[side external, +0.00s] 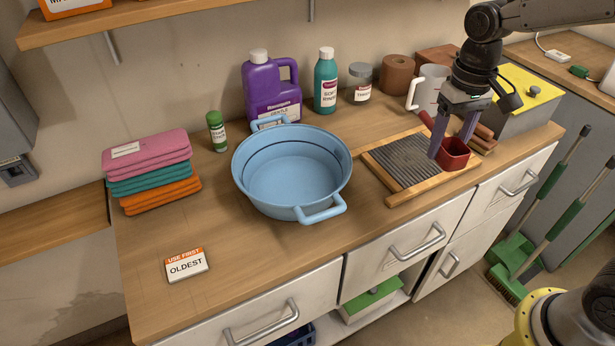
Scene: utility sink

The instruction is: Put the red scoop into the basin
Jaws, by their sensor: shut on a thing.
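The red scoop (454,155) is at the right of the counter, over or on the right end of the ribbed washboard (402,160). My gripper (452,146) points down and is shut on the red scoop, with a finger on its near side. Part of the scoop's handle shows behind the fingers. I cannot tell whether the scoop touches the board. The light blue basin (292,208) stands upright and empty at the middle of the counter, left of the washboard and apart from my gripper.
Behind the basin stand a purple jug (272,88), a teal bottle (326,80) and a grey-lidded jar (359,83). A white mug (430,88) is near my gripper. Folded cloths (150,170) lie left. A label card (186,265) lies in front on otherwise clear counter.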

